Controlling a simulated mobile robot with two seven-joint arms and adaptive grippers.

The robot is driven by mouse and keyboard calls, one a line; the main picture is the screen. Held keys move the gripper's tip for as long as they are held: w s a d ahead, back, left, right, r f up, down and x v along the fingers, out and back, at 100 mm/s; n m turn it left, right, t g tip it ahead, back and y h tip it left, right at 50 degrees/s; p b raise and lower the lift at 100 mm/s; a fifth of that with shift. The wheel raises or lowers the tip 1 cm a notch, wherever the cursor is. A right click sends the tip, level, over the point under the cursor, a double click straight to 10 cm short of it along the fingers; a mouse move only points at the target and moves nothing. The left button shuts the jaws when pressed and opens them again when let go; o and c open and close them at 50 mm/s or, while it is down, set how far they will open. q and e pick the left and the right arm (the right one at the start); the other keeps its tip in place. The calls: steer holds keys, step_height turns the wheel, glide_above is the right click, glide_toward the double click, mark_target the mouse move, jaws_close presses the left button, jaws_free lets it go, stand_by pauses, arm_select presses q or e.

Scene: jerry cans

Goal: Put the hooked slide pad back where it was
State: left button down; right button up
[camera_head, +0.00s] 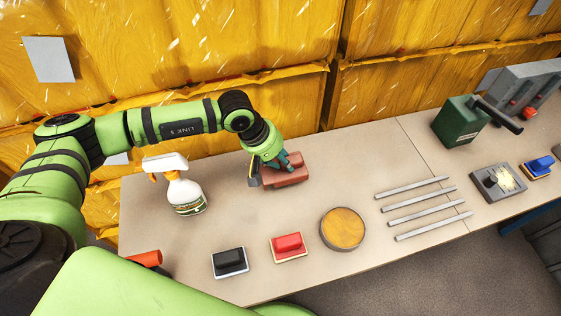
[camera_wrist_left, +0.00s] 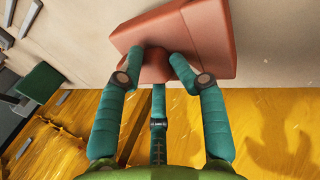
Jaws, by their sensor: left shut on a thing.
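A salmon-red block-like pad (camera_head: 288,178), which I take for the hooked slide pad, is at the back of the table. My left gripper (camera_head: 284,162) comes down on it from behind, and its teal fingers are shut on the pad's raised middle part. In the left wrist view, the fingers of my left gripper (camera_wrist_left: 154,62) close around the knob of the pad (camera_wrist_left: 208,40). I cannot tell whether the pad touches the table or is slightly raised. No hook can be made out. My right gripper is not in view.
A spray bottle (camera_head: 184,192) stands left of the pad. In front are a black pad (camera_head: 230,262), a red pad (camera_head: 288,247) and a round yellow-topped disc (camera_head: 342,228). Several grey bars (camera_head: 420,205) lie to the right. A green can-like object (camera_head: 462,122) stands farther right.

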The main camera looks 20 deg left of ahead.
arm_select(q)
step_height(320, 180, down, 2)
steer(key=shift+f+p, duration=0.1)
steer(key=shift+p, duration=0.2)
steer(key=shift+f, duration=0.15)
steer(key=shift+f, duration=0.1)
steer(key=c, duration=0.8)
jaws_free()
steer(key=shift+o, duration=0.2)
